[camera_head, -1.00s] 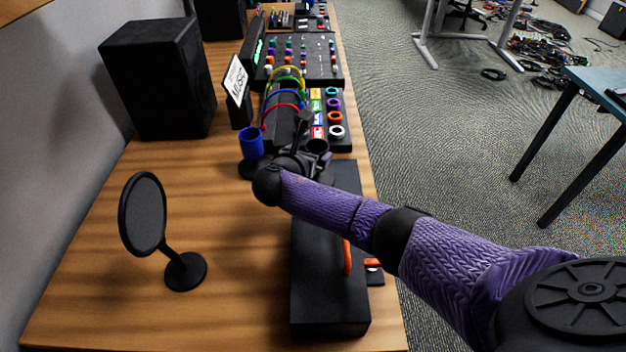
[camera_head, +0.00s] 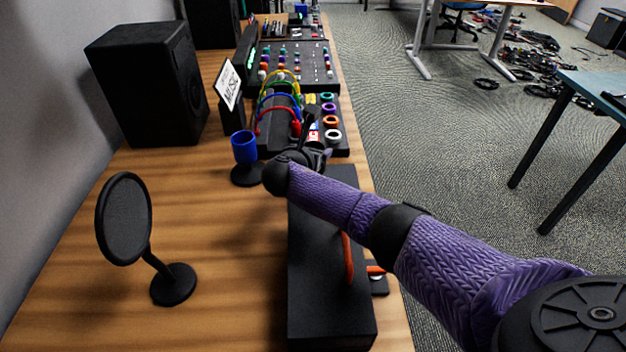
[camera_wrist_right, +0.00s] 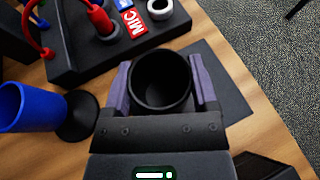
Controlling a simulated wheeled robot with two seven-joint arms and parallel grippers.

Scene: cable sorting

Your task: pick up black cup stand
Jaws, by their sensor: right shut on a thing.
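The black cup stand (camera_wrist_right: 160,103) shows in the right wrist view as a round, open, empty black cup seen from above. My right gripper (camera_wrist_right: 160,78) has one purple finger on each side of the cup and is shut on it. The cup's lower part and base are hidden by the gripper. In the head view my right gripper (camera_head: 316,158) is over the far end of the black box, and the cup stand cannot be made out there. My left gripper is not in view.
A blue cup on a black stand (camera_head: 244,150) is close to the left of my right gripper. Behind are a cable rack (camera_head: 278,118) and a panel of coloured rings (camera_head: 331,121). A black box (camera_head: 325,270) lies under my forearm. A round black stand (camera_head: 124,220) is at left.

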